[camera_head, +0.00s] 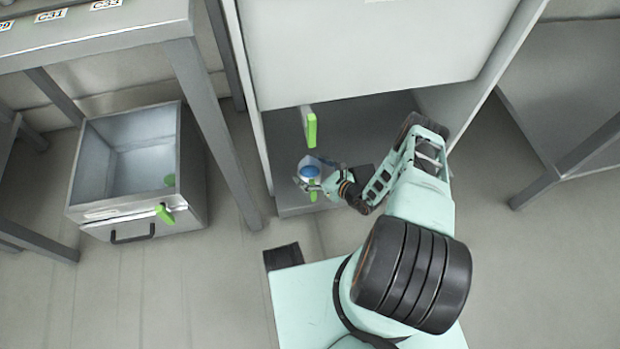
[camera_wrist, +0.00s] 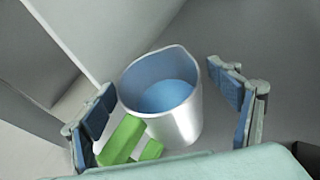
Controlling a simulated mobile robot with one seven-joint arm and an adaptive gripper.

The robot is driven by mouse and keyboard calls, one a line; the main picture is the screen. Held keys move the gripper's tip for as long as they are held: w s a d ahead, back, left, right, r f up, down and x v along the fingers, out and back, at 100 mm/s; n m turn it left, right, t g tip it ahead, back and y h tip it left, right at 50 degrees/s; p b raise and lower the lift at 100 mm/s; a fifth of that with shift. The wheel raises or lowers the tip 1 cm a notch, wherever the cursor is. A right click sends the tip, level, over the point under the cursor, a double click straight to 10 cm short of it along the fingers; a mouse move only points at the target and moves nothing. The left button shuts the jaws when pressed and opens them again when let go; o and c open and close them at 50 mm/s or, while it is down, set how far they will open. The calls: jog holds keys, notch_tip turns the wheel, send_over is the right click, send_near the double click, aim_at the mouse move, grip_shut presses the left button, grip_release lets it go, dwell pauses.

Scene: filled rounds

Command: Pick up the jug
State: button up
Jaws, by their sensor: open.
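The jug (camera_wrist: 180,122) is a pale grey-white vessel with blue inside and a green handle (camera_wrist: 128,142) on its near left side. In the head view the jug (camera_head: 308,171) stands upright on the grey floor of the white cabinet, near its front left edge. My gripper (camera_wrist: 170,110) is open, with its blue-padded fingers on either side of the jug. The right finger is clearly apart from it; the left finger is close to the jug and handle, and I cannot tell if it touches. In the head view my gripper (camera_head: 312,186) is at the jug, partly covering it.
The white cabinet (camera_head: 360,45) has a raised front with a green handle (camera_head: 310,128) above the jug, and a side wall (camera_wrist: 75,35) close to my left finger. A metal bin (camera_head: 145,190) with a green tab stands on the floor at left. Tables stand at both sides.

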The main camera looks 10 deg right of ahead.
jog(key=shift+c, duration=0.5)
jog(key=c, duration=1.5)
jog(key=shift+c, duration=1.2)
jog(key=shift+r, duration=0.1)
